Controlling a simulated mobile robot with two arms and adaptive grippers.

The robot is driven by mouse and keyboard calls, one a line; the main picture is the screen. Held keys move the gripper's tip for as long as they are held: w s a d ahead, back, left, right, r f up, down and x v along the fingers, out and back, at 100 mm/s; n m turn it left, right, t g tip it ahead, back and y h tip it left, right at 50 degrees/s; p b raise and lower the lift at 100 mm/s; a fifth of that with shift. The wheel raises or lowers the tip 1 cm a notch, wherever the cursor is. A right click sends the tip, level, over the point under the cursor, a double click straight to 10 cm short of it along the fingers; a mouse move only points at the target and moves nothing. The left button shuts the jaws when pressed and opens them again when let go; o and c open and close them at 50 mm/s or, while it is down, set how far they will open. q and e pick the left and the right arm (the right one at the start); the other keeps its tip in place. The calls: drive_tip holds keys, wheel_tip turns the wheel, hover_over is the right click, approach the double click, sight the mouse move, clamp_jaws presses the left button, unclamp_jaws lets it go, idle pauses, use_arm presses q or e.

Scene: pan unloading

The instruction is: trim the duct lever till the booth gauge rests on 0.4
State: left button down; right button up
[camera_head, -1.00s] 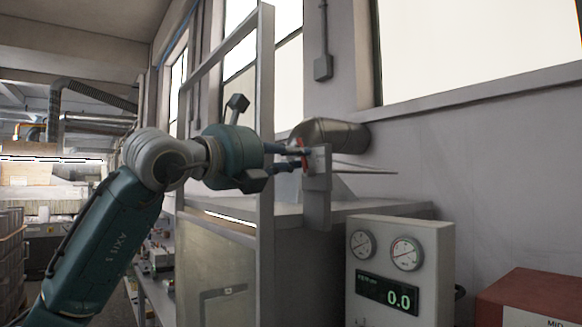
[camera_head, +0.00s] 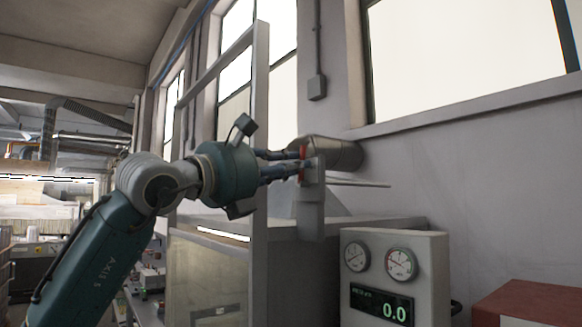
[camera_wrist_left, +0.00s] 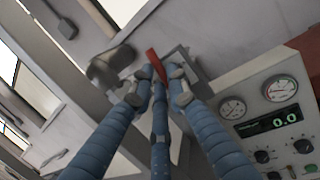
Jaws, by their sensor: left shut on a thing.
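The duct lever (camera_head: 303,153) shows as a small red handle at a grey bracket in front of the round metal duct (camera_head: 335,153). My left gripper (camera_head: 300,161) has its blue fingers shut on the lever. In the left wrist view the red lever (camera_wrist_left: 155,64) sticks up between the fingertips. The booth gauge (camera_head: 380,303) is a grey box with two round dials and a green display reading 0.0. The display also reads 0.0 in the left wrist view (camera_wrist_left: 266,123). My right gripper is out of view.
A metal frame post (camera_head: 260,130) stands close beside my left gripper. The booth cabinet (camera_head: 290,270) is below the lever. A thin rod (camera_head: 358,184) sticks out to the right. A red box (camera_head: 525,303) sits at lower right.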

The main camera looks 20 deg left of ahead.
use_arm(q)
drive_tip(key=c, duration=1.7)
unclamp_jaws()
drive_tip(key=shift+o, duration=0.2)
drive_tip(key=v, duration=1.2)
